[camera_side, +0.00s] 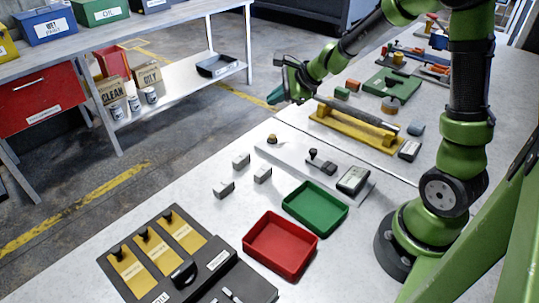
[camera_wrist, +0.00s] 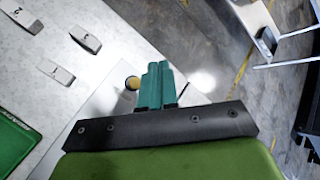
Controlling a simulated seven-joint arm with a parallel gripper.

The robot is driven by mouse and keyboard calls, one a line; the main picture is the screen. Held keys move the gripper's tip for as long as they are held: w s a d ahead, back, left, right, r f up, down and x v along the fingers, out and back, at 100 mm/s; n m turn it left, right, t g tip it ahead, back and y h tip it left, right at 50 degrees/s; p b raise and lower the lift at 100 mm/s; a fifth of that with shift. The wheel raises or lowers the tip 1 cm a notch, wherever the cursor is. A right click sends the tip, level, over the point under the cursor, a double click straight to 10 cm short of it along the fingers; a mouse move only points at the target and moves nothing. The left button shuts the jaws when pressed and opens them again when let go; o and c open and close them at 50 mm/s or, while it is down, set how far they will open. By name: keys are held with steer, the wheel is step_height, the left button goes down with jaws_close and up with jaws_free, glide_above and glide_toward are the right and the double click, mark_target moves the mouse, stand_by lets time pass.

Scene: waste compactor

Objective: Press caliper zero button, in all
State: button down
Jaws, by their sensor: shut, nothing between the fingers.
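My gripper (camera_side: 276,97) is shut and empty, held in the air over the far edge of the table. In the wrist view its teal fingers (camera_wrist: 155,82) are together. A small brass-topped round knob (camera_side: 272,139) stands at the left end of a pale plate (camera_side: 294,159); it also shows just left of my fingertips in the wrist view (camera_wrist: 132,83). My gripper looks apart from it. On the plate are a black slider-like piece (camera_side: 321,161) and a grey box with a display (camera_side: 353,180). I cannot tell which part is the caliper's zero button.
Several pale numbered blocks (camera_side: 241,160) lie left of the plate. A green tray (camera_side: 315,207) and a red tray (camera_side: 280,245) stand in front. A yellow stand with a long shaft (camera_side: 355,115) lies behind the plate. The table edge drops to the floor at left.

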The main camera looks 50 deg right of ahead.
mark_target(275, 137)
steer(key=shift+f, duration=4.45)
steer(key=shift+f, duration=0.4)
steer(key=shift+f, duration=0.5)
steer(key=shift+r, duration=0.95)
